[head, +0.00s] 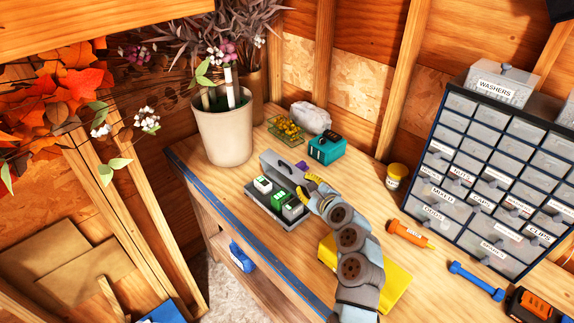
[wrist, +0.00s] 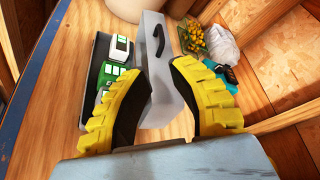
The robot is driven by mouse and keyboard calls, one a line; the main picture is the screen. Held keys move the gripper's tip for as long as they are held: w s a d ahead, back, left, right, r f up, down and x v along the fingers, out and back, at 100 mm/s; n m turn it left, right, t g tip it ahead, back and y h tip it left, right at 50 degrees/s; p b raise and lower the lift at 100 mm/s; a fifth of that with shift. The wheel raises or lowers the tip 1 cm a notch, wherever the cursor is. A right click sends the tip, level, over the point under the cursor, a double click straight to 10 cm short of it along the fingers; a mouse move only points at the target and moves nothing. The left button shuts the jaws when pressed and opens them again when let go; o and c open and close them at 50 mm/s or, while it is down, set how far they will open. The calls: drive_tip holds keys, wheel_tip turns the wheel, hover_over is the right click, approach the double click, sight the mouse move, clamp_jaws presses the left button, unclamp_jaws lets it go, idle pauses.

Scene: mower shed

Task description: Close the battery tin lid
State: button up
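The grey battery tin (head: 292,226) sits on the wooden bench, holding several green-and-white batteries (head: 279,199). Its lid (head: 283,169) stands raised along the far side, so the tin is open. In the wrist view the lid (wrist: 150,30) shows a dark handle, with the batteries (wrist: 115,68) to its left. My gripper (head: 311,188) is at the right end of the tin, close to the lid. In the wrist view its yellow fingers (wrist: 159,72) are apart, with part of the grey lid visible between and beyond them. I cannot tell whether they touch it.
A plant pot (head: 224,132) stands left of the tin. A teal box (head: 326,150), a wire basket (head: 285,131) and a whitish lump (head: 311,117) lie behind it. A yellow object (head: 394,288) is beside my arm. A drawer cabinet (head: 490,180) stands at the right.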

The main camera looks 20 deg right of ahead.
drive_tip(key=w, duration=0.3)
drive_tip(key=b, duration=0.3)
approach(285, 165)
drive_tip(key=shift+x, duration=1.35)
drive_tip(key=shift+w+a+f+b, duration=0.1)
drive_tip(key=shift+w+f+b, duration=0.15)
drive_tip(key=shift+w+b, duration=0.35)
drive_tip(key=b+x, duration=0.5)
drive_tip(key=b, duration=0.6)
drive_tip(key=shift+f, duration=0.2)
drive_tip(key=shift+w+b, duration=0.3)
drive_tip(key=shift+b, duration=0.5)
drive_tip(key=shift+w+a+f+b, duration=0.1)
drive_tip(key=shift+w+b, duration=0.1)
drive_tip(key=shift+b, duration=0.5)
drive_tip(key=shift+w+r+b, duration=0.2)
drive_tip(key=shift+r+b, duration=0.05)
drive_tip(key=shift+b, duration=0.25)
